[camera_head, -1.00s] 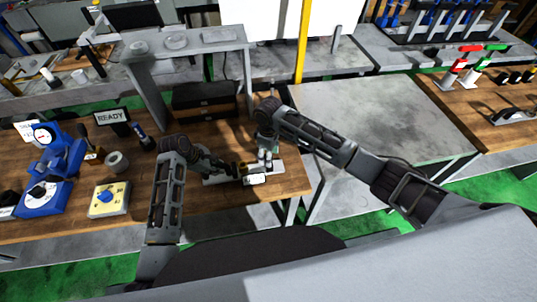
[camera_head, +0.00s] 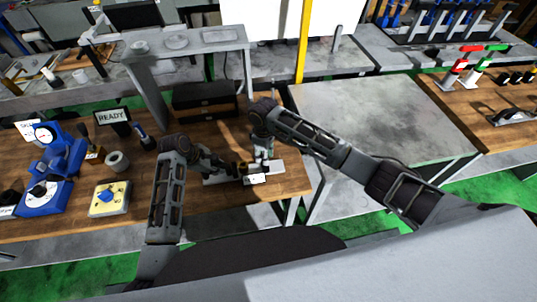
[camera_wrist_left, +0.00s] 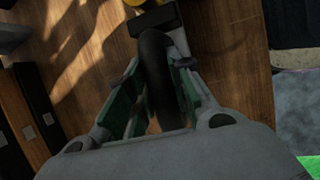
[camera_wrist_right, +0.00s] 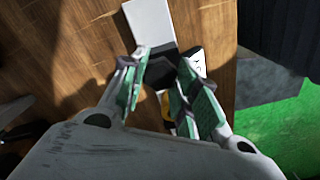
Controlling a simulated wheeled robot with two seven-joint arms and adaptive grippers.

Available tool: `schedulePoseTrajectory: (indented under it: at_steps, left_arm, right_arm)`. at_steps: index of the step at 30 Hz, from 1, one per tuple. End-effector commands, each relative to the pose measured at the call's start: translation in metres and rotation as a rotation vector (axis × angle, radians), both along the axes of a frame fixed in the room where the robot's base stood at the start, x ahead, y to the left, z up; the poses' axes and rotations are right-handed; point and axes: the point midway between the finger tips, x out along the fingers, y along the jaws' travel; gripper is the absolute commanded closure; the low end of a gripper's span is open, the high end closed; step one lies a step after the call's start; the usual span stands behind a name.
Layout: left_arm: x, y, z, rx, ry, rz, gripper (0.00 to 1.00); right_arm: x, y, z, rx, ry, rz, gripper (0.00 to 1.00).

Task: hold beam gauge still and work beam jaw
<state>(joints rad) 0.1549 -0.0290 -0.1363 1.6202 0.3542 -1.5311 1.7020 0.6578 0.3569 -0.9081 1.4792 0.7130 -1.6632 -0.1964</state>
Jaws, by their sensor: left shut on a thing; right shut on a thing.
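The beam gauge lies on the wooden bench, its silver beam (camera_head: 277,166) partly hidden by my grippers. In the left wrist view my left gripper (camera_wrist_left: 158,75) is shut around a thick black grip (camera_wrist_left: 155,55) of the gauge, with a yellow part (camera_wrist_left: 134,3) just beyond it. In the right wrist view my right gripper (camera_wrist_right: 160,75) is shut on a dark block (camera_wrist_right: 161,68), which I take to be the beam jaw. The pale beam (camera_wrist_right: 150,22) extends past it, and a yellow part shows between the fingers. In the head view both grippers are close together.
A small white label (camera_head: 257,179) is at the gauge's front edge. A black box (camera_head: 205,100) stands behind. A yellow-topped dial box (camera_head: 109,199), a grey ring (camera_head: 117,161), a READY sign (camera_head: 113,117) and a blue gauge stand (camera_head: 57,155) are left. The grey table (camera_head: 380,115) is clear.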

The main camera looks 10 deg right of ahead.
Motion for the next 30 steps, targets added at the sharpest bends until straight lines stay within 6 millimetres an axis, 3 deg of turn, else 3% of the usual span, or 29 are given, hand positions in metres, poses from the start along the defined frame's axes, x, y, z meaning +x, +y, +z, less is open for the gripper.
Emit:
schedulePoseTrajectory:
  at_steps: [15,29,30]
  left_arm:
    - [0.000,-0.002,0.001,-0.001,0.000,-0.003,1.00]
    - [-0.001,-0.006,0.001,-0.007,0.000,-0.008,1.00]
    - [-0.001,-0.006,0.001,-0.007,0.000,-0.009,1.00]
  right_arm:
    - [0.000,0.062,0.001,0.007,-0.002,0.004,0.83]
    - [-0.002,0.075,0.002,0.015,-0.003,0.009,0.83]
    - [-0.002,0.075,0.002,0.016,-0.002,0.009,0.65]
